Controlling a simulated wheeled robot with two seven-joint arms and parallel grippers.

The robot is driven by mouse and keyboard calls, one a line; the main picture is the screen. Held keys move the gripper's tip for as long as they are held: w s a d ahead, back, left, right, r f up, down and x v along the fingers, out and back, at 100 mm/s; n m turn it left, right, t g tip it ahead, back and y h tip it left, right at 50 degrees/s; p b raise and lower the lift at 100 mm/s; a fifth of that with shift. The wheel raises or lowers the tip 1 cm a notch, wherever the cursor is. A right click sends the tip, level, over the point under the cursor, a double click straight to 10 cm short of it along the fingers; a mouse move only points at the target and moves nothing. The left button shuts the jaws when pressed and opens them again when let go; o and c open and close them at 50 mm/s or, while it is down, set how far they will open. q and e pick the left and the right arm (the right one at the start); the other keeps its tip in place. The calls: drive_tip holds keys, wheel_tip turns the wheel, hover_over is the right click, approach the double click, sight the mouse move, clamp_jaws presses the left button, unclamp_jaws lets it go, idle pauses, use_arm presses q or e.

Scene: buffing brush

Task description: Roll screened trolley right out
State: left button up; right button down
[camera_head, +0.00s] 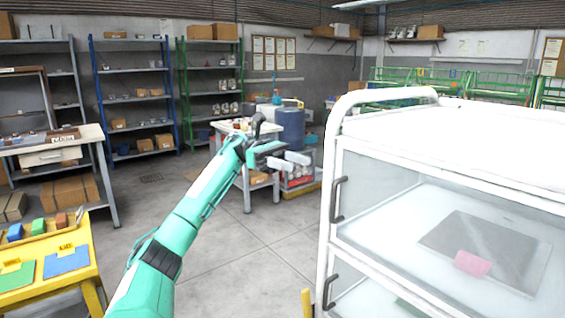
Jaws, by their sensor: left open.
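The screened trolley (460,145) is a white-framed cart with a white top and clear side panels, close by at the right. It runs past the right and bottom picture edges. A rounded white push bar (375,96) stands at its near-left end, and dark door handles (337,199) sit on the left side. A pink block and a grey plate show inside on a shelf. My left gripper (290,161) is open and empty, left of the trolley and apart from it in the picture. My right gripper is not in view.
A yellow table (75,285) with coloured blocks and pads stands at lower left. A workbench (60,148) and shelf racks line the left and back. A small cart and blue drum (291,128) stand behind my gripper. Grey floor (230,270) is clear between.

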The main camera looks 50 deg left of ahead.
use_arm(q)
drive_tip(key=shift+s+a, duration=0.2)
drive_tip(key=shift+a, duration=0.75)
drive_tip(key=shift+s+a, duration=0.2)
drive_tip(key=shift+a, duration=0.7)
